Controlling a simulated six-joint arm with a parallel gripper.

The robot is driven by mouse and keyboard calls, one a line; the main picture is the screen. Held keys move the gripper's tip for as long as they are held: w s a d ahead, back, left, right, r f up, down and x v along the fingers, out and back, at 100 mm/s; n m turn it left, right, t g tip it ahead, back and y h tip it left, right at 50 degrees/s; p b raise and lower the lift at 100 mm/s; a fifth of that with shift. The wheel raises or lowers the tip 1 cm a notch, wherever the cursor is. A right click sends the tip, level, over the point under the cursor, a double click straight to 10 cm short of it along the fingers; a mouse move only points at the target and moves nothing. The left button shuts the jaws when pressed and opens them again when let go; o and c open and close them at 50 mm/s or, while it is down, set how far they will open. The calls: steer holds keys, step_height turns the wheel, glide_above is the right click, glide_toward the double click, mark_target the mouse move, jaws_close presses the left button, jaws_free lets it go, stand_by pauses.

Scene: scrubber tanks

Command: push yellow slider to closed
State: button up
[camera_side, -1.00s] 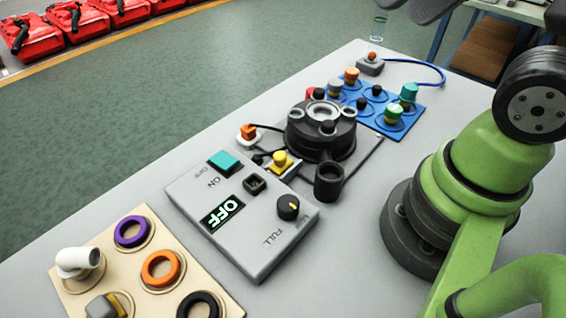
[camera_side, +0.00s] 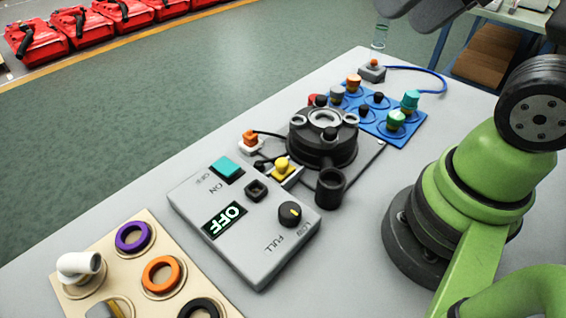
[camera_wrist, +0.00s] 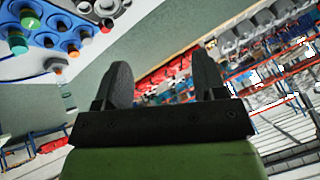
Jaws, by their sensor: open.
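The yellow slider (camera_side: 282,166) is a small yellow knob on a pale base, between the grey control box (camera_side: 246,229) and the round dark tank unit (camera_side: 322,138) in the side view. Whether it stands at open or closed cannot be read. My gripper (camera_wrist: 163,85) shows in the wrist view with its two dark fingers apart and nothing between them. In the side view only part of it may show at the top edge, far from the slider. The slider is not seen in the wrist view.
The control box has a teal button (camera_side: 227,168), a display reading OFF (camera_side: 224,220) and a black dial (camera_side: 290,213). A blue board (camera_side: 407,125) with coloured caps lies behind. A beige board (camera_side: 127,265) with rings lies at front left. An orange-topped part (camera_side: 249,138) stands beside the slider.

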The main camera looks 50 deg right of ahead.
steer(key=shift+c, duration=1)
steer(key=n+g+h, duration=0.2)
steer(key=n+g, duration=0.5)
steer(key=n, duration=1.5)
glide_above(282, 161)
step_height(282, 161, down, 19)
steer(key=shift+r, duration=0.2)
step_height(282, 161, down, 9)
steer(key=shift+f, duration=0.15)
